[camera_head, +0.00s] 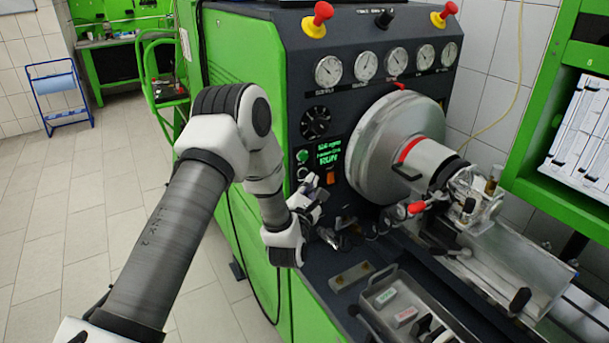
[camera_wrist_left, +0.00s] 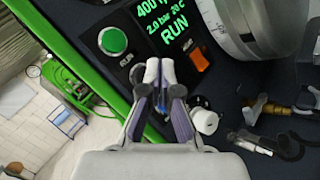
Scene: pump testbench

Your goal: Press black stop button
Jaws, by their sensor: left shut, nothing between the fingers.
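The black stop button (camera_head: 302,173) sits on the dark control panel below the green button (camera_head: 302,156). In the left wrist view the green button (camera_wrist_left: 112,41) shows clearly, while the black button is mostly hidden by the fingers. My left gripper (camera_head: 313,183) is shut and empty, with its fingertips close to the panel beside the black button. The fingertips (camera_wrist_left: 160,70) also show in the left wrist view, below the lit display. I cannot tell whether they touch the panel. My right gripper is not in view.
The display (camera_head: 328,153) reads RUN in green. An orange switch (camera_head: 331,178) is right of the fingertips. A large metal disc (camera_head: 375,150) stands farther right. Red-and-yellow emergency knobs (camera_head: 317,20) top the machine. A metal tray (camera_head: 385,300) lies on the bench below.

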